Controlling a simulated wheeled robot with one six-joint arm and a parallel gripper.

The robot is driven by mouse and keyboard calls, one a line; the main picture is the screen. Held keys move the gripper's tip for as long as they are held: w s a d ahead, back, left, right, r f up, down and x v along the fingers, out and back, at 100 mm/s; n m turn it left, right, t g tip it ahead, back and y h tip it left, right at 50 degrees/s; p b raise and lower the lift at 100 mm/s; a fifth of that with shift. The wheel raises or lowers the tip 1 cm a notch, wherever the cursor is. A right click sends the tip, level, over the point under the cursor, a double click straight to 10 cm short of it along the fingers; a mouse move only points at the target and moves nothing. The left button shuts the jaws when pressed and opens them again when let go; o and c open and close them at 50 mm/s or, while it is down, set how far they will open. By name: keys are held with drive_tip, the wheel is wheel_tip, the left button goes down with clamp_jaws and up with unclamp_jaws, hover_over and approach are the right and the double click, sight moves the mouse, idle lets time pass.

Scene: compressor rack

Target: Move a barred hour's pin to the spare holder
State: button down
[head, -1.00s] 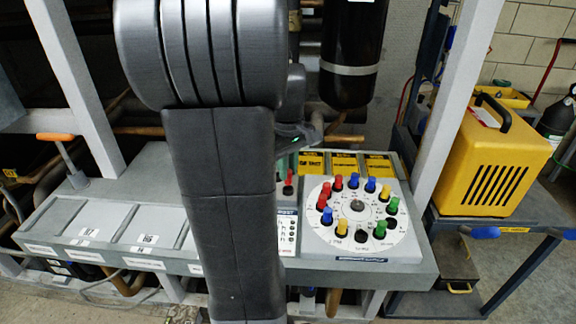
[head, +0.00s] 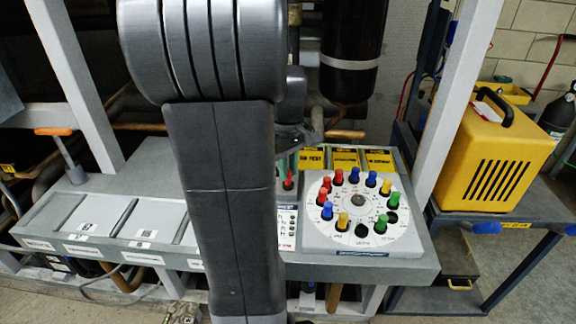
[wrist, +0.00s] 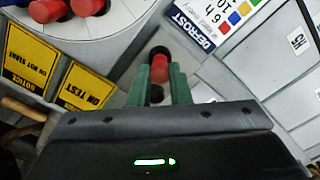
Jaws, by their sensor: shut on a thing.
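My gripper (wrist: 160,82) has two green fingers, shut on a red pin (wrist: 160,68) in the wrist view. A dark round part shows at the pin's far end; I cannot tell whether the pin is seated. In the head view the red pin (head: 289,180) shows just right of my arm, between the dial and the label card. The white dial (head: 408,240) holds red, blue, yellow and green pins around a grey hub. Dark empty holes show at its lower edge (head: 361,231) and right side (head: 393,216). My arm hides part of the bench.
Yellow notice plates (head: 345,159) lie behind the dial. The DEFROST card (wrist: 205,32) is beside the gripper. Grey lidded compartments (head: 105,217) run along the bench's left. Grey posts (head: 455,90) flank the bench; a yellow machine (head: 497,150) stands at right.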

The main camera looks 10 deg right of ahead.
drive_tip(key=shift+f, duration=0.55)
idle(0.5)
idle(0.4)
drive_tip(key=c, duration=1.3)
unclamp_jaws()
drive_tip(key=shift+o, duration=0.2)
wheel_tip(320, 180, up, 14)
drive_tip(key=shift+f, duration=0.2)
